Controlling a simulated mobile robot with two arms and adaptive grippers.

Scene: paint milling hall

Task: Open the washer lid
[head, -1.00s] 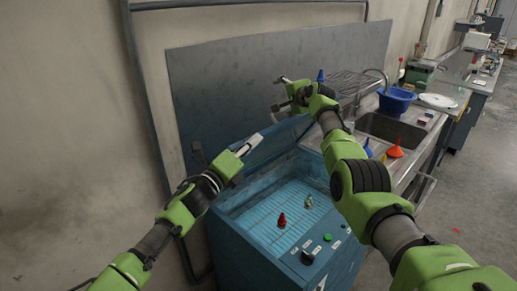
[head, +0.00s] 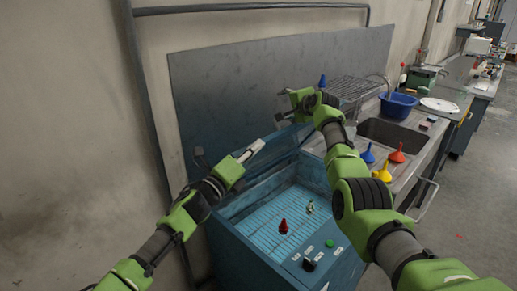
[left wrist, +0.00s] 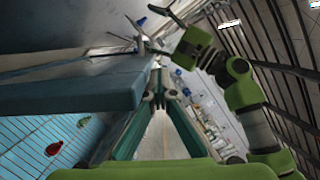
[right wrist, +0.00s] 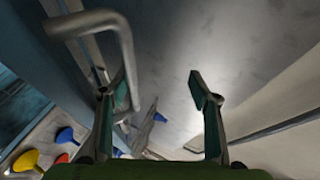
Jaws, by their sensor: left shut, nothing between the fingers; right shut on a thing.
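The washer (head: 250,262) is a blue cabinet with a wire rack inside. Its blue lid (head: 275,150) stands raised at the back, so the inside shows; it is a thick slab in the left wrist view (left wrist: 75,92). My left gripper (head: 256,150) is shut and empty beside the lid's left part. My right gripper (head: 284,105) is above the lid's far right side. A bent metal handle (right wrist: 122,55) passes by its left finger, and I take it as shut on this handle; the contact is unclear.
A large grey panel (head: 240,85) leans on the wall behind the washer. To the right is a sink counter (head: 437,135) with a blue basin (head: 397,104) and blue, yellow (head: 382,173) and red (head: 397,153) funnels. The floor at far right is clear.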

